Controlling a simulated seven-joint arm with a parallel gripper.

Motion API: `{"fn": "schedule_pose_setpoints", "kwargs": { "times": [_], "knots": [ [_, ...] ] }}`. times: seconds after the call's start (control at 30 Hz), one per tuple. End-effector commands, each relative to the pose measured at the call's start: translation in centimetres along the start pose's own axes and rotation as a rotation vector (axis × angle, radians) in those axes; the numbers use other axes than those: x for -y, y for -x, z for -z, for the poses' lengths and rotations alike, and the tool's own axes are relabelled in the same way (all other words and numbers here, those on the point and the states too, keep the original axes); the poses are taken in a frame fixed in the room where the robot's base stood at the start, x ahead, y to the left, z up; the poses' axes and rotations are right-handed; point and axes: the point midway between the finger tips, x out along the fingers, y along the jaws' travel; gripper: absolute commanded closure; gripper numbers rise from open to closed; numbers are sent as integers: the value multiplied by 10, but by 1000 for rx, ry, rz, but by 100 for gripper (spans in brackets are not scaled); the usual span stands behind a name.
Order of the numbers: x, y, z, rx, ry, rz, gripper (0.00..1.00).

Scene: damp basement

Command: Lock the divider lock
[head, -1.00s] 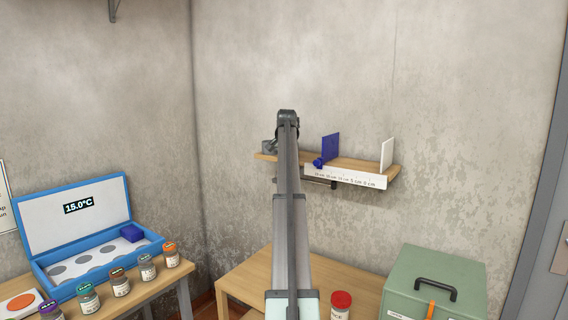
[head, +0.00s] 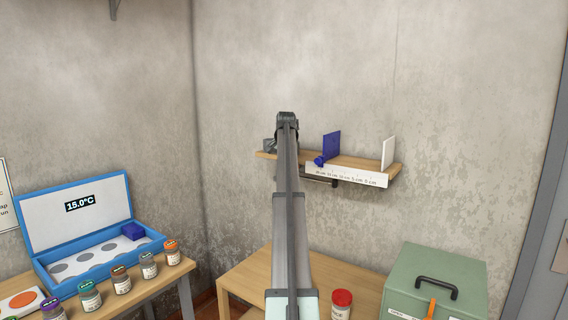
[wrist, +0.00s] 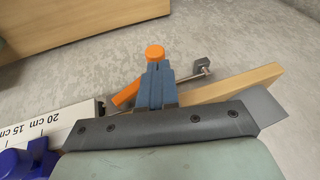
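A blue divider plate (head: 331,146) stands upright on the wooden wall shelf, with a small blue knob (head: 319,161) at its lower front, likely the divider lock. Blue parts (wrist: 35,162) of it show at the lower left of the wrist view, beside the ruler (wrist: 45,126). My gripper (head: 287,118) is at the shelf's left end, left of the blue divider and apart from it. In the wrist view its two blue-grey fingers (wrist: 160,72) look pressed together. Orange pieces show at their tip and side; I cannot tell what they belong to. My arm hides part of the shelf.
The shelf (head: 350,162) carries a ruler strip along its front and a white plate (head: 388,153) at the right. Below are a wooden table (head: 255,283), a red-lidded jar (head: 341,300) and a green case (head: 435,277). Several jars and a blue box (head: 45,262) stand left.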

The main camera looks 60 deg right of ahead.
Motion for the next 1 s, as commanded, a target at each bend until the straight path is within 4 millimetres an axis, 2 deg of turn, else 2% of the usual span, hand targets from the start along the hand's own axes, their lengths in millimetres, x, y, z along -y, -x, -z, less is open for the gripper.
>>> {"fn": "schedule_pose_setpoints", "kwargs": {
  "times": [0.8, 1.0],
  "knots": [
    [-10, -41, -15, 6, 1, 5, 100],
    [-12, -44, -18, 7, 2, 6, 100]
  ]
}}
